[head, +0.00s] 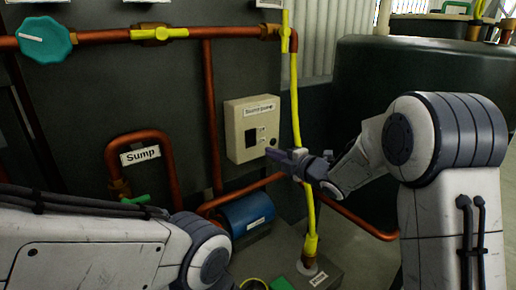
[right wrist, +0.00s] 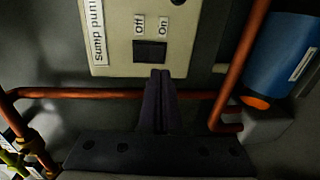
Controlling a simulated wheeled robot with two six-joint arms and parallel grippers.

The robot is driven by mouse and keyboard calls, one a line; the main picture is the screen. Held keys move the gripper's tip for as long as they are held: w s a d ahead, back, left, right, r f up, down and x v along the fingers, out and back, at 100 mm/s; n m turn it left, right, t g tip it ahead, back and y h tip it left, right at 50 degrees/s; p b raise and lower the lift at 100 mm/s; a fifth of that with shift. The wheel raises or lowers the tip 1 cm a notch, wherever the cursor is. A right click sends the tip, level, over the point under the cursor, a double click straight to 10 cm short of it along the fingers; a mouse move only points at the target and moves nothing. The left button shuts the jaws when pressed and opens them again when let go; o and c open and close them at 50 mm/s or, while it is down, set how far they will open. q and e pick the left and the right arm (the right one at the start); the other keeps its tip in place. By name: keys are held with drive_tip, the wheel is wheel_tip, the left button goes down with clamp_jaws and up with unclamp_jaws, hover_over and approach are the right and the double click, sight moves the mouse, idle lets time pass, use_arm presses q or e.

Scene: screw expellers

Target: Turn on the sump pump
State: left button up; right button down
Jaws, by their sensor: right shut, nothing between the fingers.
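The sump pump control box (head: 240,135) is a beige panel on the dark wall, labelled "Sump pump". Its dark switch (right wrist: 150,51) lies beside the words "Off" and "On" in the right wrist view; I cannot tell which way it is set. My right gripper (head: 271,155) is shut and empty. Its tips are just in front of the lower right part of the box. In the right wrist view the shut fingers (right wrist: 160,74) point at the switch from close by, and I cannot tell whether they touch it. My left gripper is out of view; only my left arm shows.
A yellow pipe (head: 297,105) runs down just right of the box. Copper pipes (head: 208,110) pass left of and below it. A blue cylinder (head: 248,214) lies below. A pipe labelled "Sump" (head: 141,154) and a teal valve wheel (head: 45,40) are at left.

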drive_tip(key=x, duration=0.7)
drive_tip(key=shift+w+a, duration=0.15)
drive_tip(key=shift+w, duration=0.05)
drive_tip(key=f+b, duration=0.1)
drive_tip(key=b, duration=0.1)
drive_tip(key=shift+w+a+b, duration=0.1)
drive_tip(key=shift+w+b, duration=0.05)
drive_tip(key=shift+b, duration=0.2)
drive_tip(key=shift+r+p, duration=0.45)
drive_tip(key=shift+p, duration=0.05)
drive_tip(key=shift+s+d+f, duration=0.15)
drive_tip(key=shift+s+d, duration=0.05)
drive_tip(key=shift+s, duration=0.05)
drive_tip(key=b, duration=0.2)
approach(252, 144)
drive_tip(key=s+d+f, duration=0.3)
drive_tip(key=s+d, duration=0.1)
drive_tip(key=s, duration=0.2)
drive_tip(key=shift+w+r, duration=0.1)
drive_tip(key=shift+w, duration=0.1)
